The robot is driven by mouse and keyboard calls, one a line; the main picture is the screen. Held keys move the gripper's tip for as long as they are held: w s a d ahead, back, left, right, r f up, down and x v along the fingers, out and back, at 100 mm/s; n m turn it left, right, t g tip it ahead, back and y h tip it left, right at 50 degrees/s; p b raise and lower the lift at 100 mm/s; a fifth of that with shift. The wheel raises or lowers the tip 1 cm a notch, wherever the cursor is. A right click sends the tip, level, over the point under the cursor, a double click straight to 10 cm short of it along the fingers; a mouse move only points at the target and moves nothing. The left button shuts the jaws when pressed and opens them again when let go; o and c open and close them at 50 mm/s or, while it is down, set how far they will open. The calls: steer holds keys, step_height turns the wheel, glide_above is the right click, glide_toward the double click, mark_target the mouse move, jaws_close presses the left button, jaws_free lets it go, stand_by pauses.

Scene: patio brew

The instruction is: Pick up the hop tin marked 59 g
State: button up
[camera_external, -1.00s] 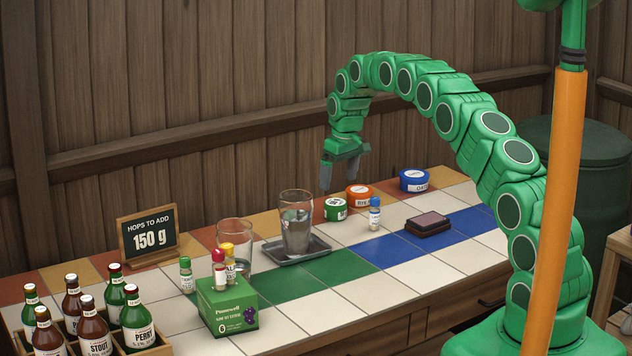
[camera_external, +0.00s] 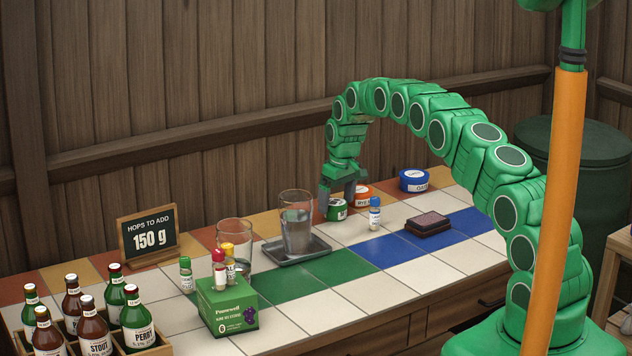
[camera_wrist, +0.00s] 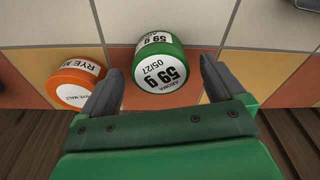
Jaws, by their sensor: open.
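The hop tin marked 59 g (camera_wrist: 161,63) is a small round green tin with a white label. In the wrist view its label reads 59 g and 05/27, upside down. It stands on the tiled counter, and in the external view the green tin (camera_external: 337,211) is right below my gripper (camera_external: 338,192). My gripper is open and pointing down. In the wrist view the tin lies between and just beyond the fingertips of my gripper (camera_wrist: 157,80); I cannot tell whether they touch it.
An orange tin marked RYE (camera_wrist: 75,83) stands close beside the left finger. A blue tin (camera_external: 414,181), a small blue-capped bottle (camera_external: 375,214) and a dark ink pad (camera_external: 428,225) stand to the right. A glass (camera_external: 296,225) on a grey tray (camera_external: 318,247) stands to the left.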

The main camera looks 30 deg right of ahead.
step_height(320, 180, down, 2)
steer(key=shift+w, duration=0.1)
steer(key=c, duration=1.1)
steer(key=shift+r, duration=0.15)
steer(key=shift+c, duration=0.2)
